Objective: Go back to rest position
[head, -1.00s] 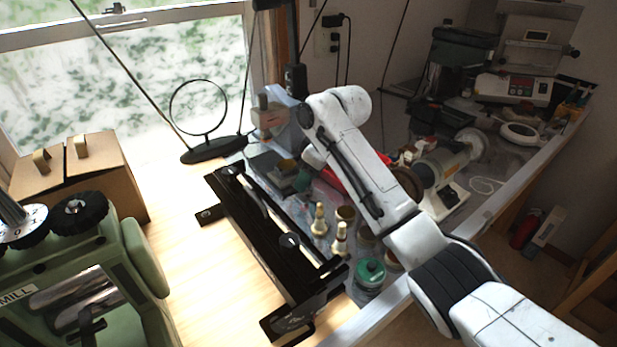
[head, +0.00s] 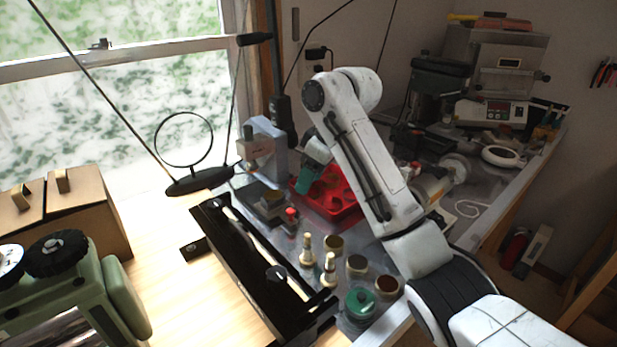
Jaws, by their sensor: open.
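My arm reaches up from the lower right, bends at the top and comes down behind its own upper link. Its wrist end shows beside that link, above the workbench (head: 335,228).
Two pale bottles (head: 307,250), several round tins (head: 357,265) and a green-lidded jar (head: 360,303) stand on the bench. A black rail frame (head: 235,250) lies left. A ring stand (head: 200,180) is near the window. A green mill (head: 85,290) and cardboard box (head: 85,215) are left.

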